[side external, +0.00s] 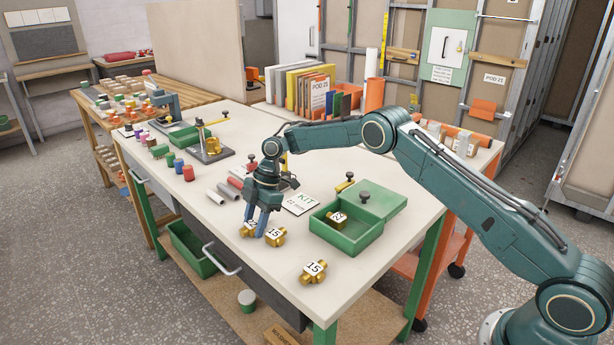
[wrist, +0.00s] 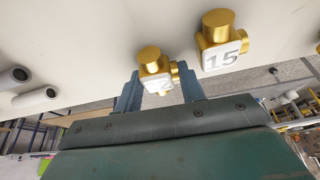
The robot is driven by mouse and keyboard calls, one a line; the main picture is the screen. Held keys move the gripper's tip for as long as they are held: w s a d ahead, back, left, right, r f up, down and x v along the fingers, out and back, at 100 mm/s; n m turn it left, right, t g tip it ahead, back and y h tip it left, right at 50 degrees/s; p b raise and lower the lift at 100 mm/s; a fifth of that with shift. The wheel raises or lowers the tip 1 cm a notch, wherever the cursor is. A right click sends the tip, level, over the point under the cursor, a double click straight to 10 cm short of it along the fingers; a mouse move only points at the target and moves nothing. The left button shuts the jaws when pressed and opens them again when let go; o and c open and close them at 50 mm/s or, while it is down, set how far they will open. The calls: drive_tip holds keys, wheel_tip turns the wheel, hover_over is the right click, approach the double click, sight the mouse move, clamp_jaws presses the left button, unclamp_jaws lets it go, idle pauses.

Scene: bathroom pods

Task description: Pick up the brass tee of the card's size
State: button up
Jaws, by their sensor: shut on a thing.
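My gripper (side external: 257,224) is shut on a brass tee (side external: 247,230) at the table's front left; its label is partly hidden. The wrist view shows this tee (wrist: 155,62) between the fingertips (wrist: 160,92), with a digit like 2 visible. I cannot tell whether it touches the table. A brass tee marked 15 (side external: 275,237) sits right beside it, and it also shows in the wrist view (wrist: 219,45). Another tee marked 15 (side external: 313,271) stands nearer the front corner. The white card (side external: 300,204) reads KIT, with a smaller line that looks like 22 mm.
A green open box (side external: 345,245) holds a brass tee (side external: 337,220) whose number looks like 22. Grey and red tubes (side external: 229,191) lie left of the card. A brass valve fixture (side external: 211,148) stands farther back. The table's front edge is close to the tees.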

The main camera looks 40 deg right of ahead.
sight(255, 223)
wheel_tip(255, 223, up, 10)
idle(0.7)
